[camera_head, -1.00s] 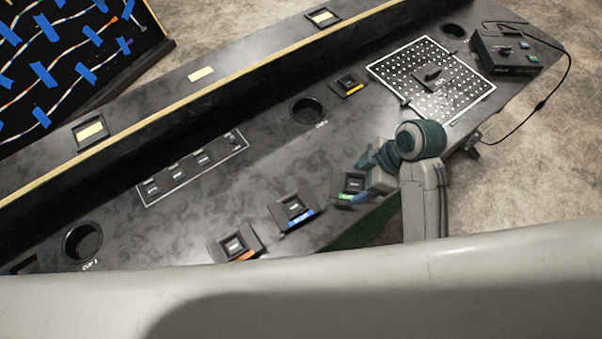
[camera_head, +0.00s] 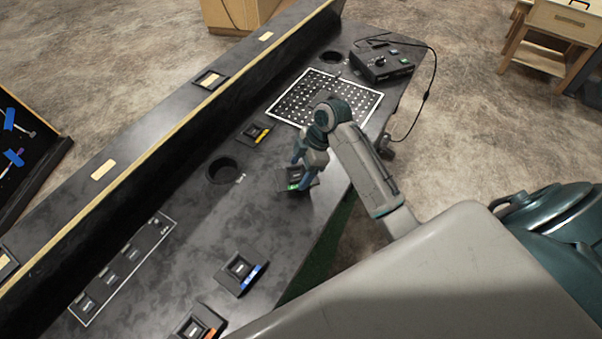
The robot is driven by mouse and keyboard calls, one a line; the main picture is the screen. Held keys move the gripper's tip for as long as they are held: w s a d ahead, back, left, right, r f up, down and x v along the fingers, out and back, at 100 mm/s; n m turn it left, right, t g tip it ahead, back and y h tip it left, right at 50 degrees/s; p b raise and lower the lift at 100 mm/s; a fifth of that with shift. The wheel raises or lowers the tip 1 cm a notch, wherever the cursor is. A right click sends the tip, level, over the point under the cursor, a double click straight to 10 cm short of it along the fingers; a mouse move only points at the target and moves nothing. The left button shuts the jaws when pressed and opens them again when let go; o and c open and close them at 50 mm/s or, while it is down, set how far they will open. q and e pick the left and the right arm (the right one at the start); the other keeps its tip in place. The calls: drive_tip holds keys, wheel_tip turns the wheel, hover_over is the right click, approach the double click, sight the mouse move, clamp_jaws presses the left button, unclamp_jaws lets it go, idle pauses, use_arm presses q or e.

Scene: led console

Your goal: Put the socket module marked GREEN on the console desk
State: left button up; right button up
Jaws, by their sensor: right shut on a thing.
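The socket module with the green label (camera_head: 293,184) is a small black square block with a green strip. My right gripper (camera_head: 303,170) is shut on it, with fingers on both sides, over the console desk (camera_head: 215,215). How high it is above the desk is hard to tell. The perforated white-framed plate (camera_head: 283,108) lies just beyond it, partly hidden by my right arm. The blue-label module (camera_head: 240,272), the orange-label module (camera_head: 200,322) and the yellow-label module (camera_head: 254,132) rest on the desk. My left gripper is not in view.
A round cup hole (camera_head: 222,171) lies left of the held module, another (camera_head: 332,57) at the far end. A black control box (camera_head: 381,65) with a cable stands beyond the plate. A raised ledge (camera_head: 185,125) runs along the back. Desk between held and blue modules is clear.

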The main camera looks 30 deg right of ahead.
sight(304, 172)
wheel_tip(304, 172, down, 2)
drive_tip(key=shift+s+f+p, duration=0.1)
drive_tip(key=shift+f+p, duration=0.05)
drive_tip(key=shift+p, duration=0.3)
drive_tip(key=shift+f, duration=0.45)
drive_tip(key=shift+f, duration=0.15)
drive_tip(key=o, duration=1)
drive_tip(key=b+v, duration=0.2)
drive_tip(key=v, duration=0.9)
drive_tip(key=shift+d, duration=0.1)
drive_tip(key=shift+d+r, duration=0.15)
drive_tip(key=shift+r, duration=0.45)
